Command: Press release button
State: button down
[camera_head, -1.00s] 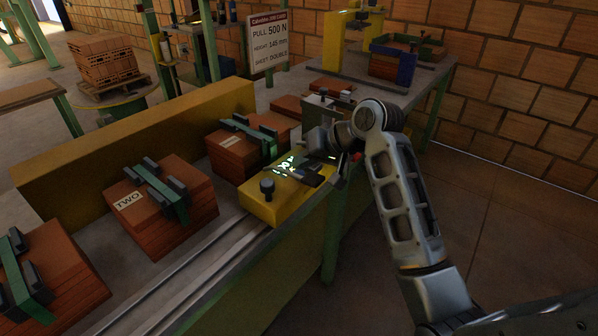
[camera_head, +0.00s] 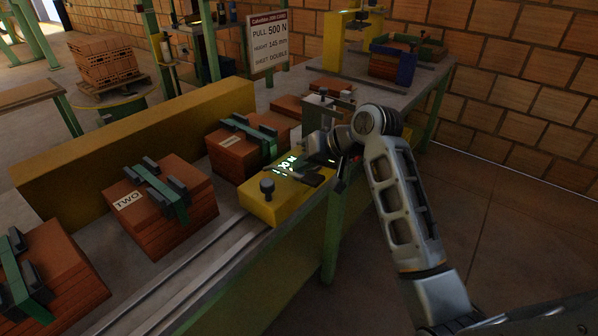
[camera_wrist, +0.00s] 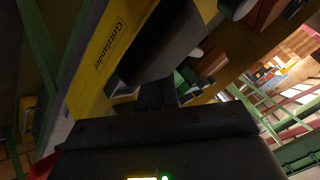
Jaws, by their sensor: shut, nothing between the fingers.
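The yellow control box (camera_head: 270,207) sits on the front edge of the bench, with a black knob (camera_head: 267,187) and a glowing green display (camera_head: 286,164) on top. In the wrist view its yellow side (camera_wrist: 95,60) reads "Gritzlander". My gripper (camera_head: 312,179) is shut and empty, low over the right part of the box top. In the wrist view the dark fingers (camera_wrist: 156,95) point at the box; I cannot tell whether they touch it. A small green part (camera_wrist: 186,80) shows beside the fingers. I cannot make out which part is the release button.
Strapped brick packs, one labelled TWO (camera_head: 160,212), stand left of the box before a long yellow wall (camera_head: 120,140). Metal rails (camera_head: 185,270) run along the bench front. A sign (camera_head: 268,42) reads PULL 500 N. Open floor lies to the right.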

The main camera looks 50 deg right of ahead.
dwell(0.3)
jog(key=shift+r+p, duration=0.9)
jog(key=shift+p, duration=0.2)
jog(key=shift+r, duration=0.1)
notch_tip(320, 180, up, 5)
jog(key=p, duration=0.5)
dwell(0.5)
